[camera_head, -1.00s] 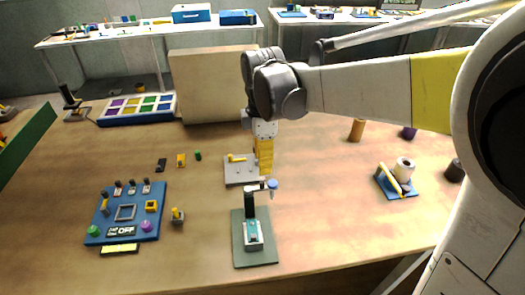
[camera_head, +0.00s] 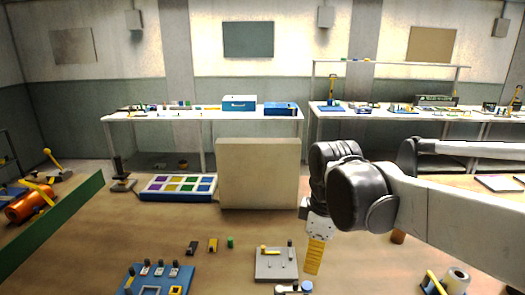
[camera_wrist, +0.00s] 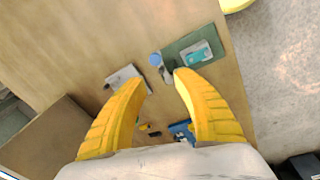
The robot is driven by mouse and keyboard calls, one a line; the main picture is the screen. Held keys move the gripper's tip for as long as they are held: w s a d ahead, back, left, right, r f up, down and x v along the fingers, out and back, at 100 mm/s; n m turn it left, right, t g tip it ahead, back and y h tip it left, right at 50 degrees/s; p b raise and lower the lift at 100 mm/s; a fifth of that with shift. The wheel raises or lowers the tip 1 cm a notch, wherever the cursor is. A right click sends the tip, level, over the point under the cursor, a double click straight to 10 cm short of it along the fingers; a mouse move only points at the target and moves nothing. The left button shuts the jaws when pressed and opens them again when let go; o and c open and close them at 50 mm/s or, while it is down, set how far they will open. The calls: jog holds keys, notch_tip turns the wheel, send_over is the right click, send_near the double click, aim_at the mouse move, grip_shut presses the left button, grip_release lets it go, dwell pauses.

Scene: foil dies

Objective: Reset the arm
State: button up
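My gripper (camera_head: 314,262) hangs from the arm over the workbench (camera_head: 215,245), pointing down, just right of a grey plate (camera_head: 276,266) with a yellow lever. In the wrist view its two yellow fingers (camera_wrist: 163,81) stand apart with nothing between them. Beyond the fingertips lie the grey plate (camera_wrist: 124,76) and a green-grey base with a teal pad (camera_wrist: 196,53) and blue knob. The fingers are above the bench, apart from these things. In the head view only the top of that stand (camera_head: 293,289) shows at the bottom edge.
A beige upright panel (camera_head: 258,175) stands behind the gripper, left of it. A tray with coloured compartments (camera_head: 178,188) lies further left. A blue panel (camera_head: 155,281) is at the lower left. A white roll on a stand (camera_head: 456,280) is at the lower right. Side tables stand behind.

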jog(key=s+d+f+m+t, duration=0.3)
jog(key=s+d+m+t, duration=0.2)
jog(key=s+m, duration=0.6)
jog(key=d+m, duration=0.1)
jog(key=m, duration=0.1)
jog(key=shift+s+d+m+t, duration=0.25)
jog(key=shift+s+m+t, duration=0.05)
jog(key=shift+m, duration=0.1)
dwell(1.0)
